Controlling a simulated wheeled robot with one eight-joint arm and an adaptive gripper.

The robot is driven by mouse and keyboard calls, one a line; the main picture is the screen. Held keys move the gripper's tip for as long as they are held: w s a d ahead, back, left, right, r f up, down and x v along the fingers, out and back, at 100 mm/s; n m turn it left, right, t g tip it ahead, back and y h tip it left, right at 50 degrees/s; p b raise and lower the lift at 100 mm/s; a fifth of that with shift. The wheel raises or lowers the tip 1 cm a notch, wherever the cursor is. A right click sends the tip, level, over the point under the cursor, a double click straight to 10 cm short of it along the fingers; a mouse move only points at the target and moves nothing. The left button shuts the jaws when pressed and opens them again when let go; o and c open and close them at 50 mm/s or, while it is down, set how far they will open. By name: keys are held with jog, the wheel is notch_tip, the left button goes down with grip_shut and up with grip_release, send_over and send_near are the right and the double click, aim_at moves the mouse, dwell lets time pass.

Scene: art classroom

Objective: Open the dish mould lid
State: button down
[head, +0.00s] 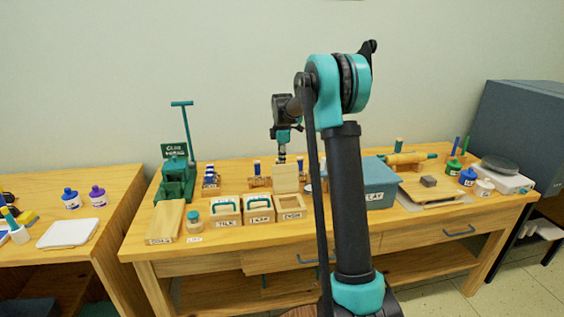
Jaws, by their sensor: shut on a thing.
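The dish mould (291,216) is a small wooden box at the front middle of the table, the rightmost of three in a row. Its label is small and hard to read. Its lid (285,178) stands up at the box's back edge, and the pale inside of the box shows. My gripper (283,157) points down at the lid's top edge and is shut on the lid. The fingertips and the lid's handle are hidden behind the lid.
Two closed moulds with teal handles, one a tile mould (226,211), stand left of the dish mould. A teal box (379,184) stands to the right beyond my arm. A green press (176,175) stands at the back left. Bottle racks are behind.

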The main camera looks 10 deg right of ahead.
jog(key=c, duration=1.6)
grip_release()
jog(key=shift+w+f, duration=0.35)
jog(key=shift+f, duration=0.05)
jog(key=shift+s+r, duration=0.15)
